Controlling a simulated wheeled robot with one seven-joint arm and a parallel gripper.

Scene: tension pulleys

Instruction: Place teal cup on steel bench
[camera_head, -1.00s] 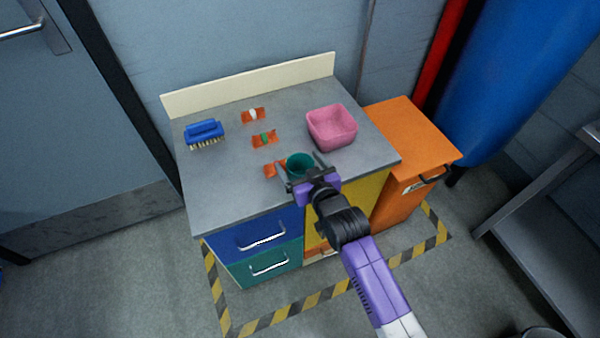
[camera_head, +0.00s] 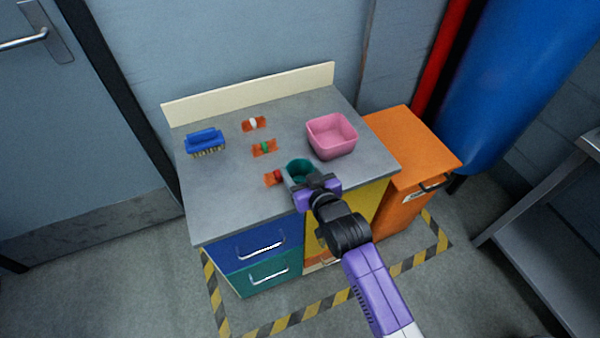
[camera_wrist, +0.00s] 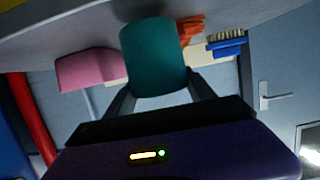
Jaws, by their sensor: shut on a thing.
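The teal cup (camera_head: 299,168) stands near the front edge of the grey-topped cabinet, right of a red piece on an orange holder. It also fills the middle of the wrist view (camera_wrist: 153,50). My gripper (camera_head: 301,179) is shut on the cup, with one finger on each side; the cup looks upright and at the level of the cabinet top. I cannot tell whether it still touches the surface. A grey metal bench (camera_head: 545,205), which looks like the steel bench, stands at the right edge, partly out of frame.
A pink bowl (camera_head: 331,136) stands behind and right of the cup. Several orange holders (camera_head: 264,148) with small coloured pieces and a blue brush (camera_head: 205,140) lie to the left. An orange cabinet (camera_head: 415,150) and a blue cylinder (camera_head: 530,85) stand to the right.

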